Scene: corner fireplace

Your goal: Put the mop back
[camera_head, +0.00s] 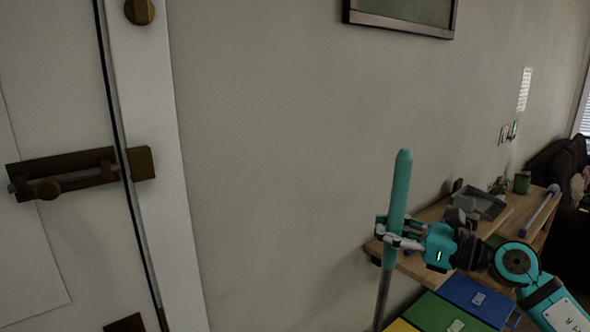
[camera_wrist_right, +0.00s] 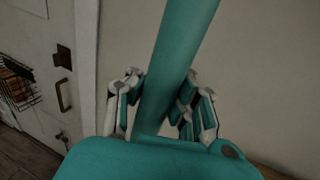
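The mop (camera_head: 400,182) shows as an upright, slightly tilted pole with a teal upper handle and a grey shaft below. My right gripper (camera_head: 392,232) is shut around the lower part of the teal handle. In the right wrist view the mop handle (camera_wrist_right: 178,50) runs up between the two fingers of my right gripper (camera_wrist_right: 160,105). The mop's head is out of view below the picture. My left gripper is not in view.
A white door (camera_head: 50,110) is at left. Bare wall lies between.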

